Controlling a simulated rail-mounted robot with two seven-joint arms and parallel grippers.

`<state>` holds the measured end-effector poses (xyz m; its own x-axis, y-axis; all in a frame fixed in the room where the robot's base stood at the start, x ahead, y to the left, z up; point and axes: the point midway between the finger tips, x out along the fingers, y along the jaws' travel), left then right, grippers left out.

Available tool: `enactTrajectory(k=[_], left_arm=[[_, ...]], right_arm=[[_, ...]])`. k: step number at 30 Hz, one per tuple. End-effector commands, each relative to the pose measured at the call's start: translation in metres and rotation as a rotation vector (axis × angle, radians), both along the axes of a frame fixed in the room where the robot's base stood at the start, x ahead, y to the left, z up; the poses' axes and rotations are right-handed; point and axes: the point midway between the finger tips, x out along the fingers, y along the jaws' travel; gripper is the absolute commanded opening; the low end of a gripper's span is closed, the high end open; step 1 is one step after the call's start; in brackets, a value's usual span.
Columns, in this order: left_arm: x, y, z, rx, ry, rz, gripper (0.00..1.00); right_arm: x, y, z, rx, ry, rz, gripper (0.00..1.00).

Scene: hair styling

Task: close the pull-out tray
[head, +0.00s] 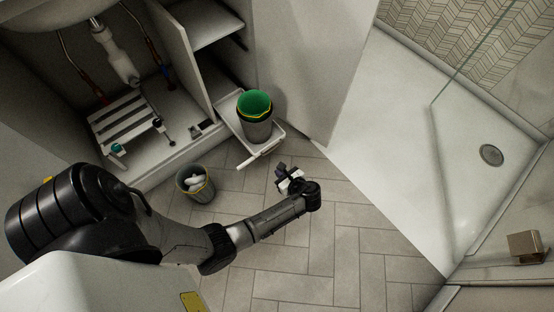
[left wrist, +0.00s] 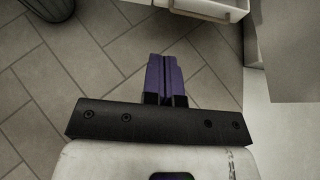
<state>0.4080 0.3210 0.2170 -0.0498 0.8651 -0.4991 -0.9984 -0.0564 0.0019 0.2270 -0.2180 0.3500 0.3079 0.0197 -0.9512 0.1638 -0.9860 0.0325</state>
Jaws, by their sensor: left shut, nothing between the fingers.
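The pull-out tray (head: 236,126) sticks out of the low cabinet in the head view. A dark bin with a green inside (head: 255,115) stands on it. The tray's white front with its handle (head: 262,153) faces the floor's open side; part of it also shows at the top right of the left wrist view (left wrist: 212,8). My left gripper (head: 282,172) is just in front of the tray's front, a little to its right, and apart from it. Its purple fingers (left wrist: 166,75) are together and empty. My right gripper is not in view.
A small bin with white contents (head: 195,184) stands on the floor left of my left forearm; a dark bin (left wrist: 50,8) shows in the wrist view. An open cabinet door (head: 306,75) stands right of the tray. The tiled floor around the gripper is clear.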

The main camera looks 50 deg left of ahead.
Motion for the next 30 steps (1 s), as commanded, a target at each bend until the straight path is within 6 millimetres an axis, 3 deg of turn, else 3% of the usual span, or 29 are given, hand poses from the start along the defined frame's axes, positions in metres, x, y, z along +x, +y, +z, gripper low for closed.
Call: enactTrajectory(k=[14,21,30], left_arm=[[-0.005,0.075,-0.047,0.001,-0.003,0.003,0.0],[-0.007,0.103,-0.046,-0.001,-0.004,0.002,0.0],[-0.007,0.115,-0.044,-0.002,-0.002,0.0,0.0]], right_arm=[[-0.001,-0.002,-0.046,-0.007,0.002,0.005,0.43],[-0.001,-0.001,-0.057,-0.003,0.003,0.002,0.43],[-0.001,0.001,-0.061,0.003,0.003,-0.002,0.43]])
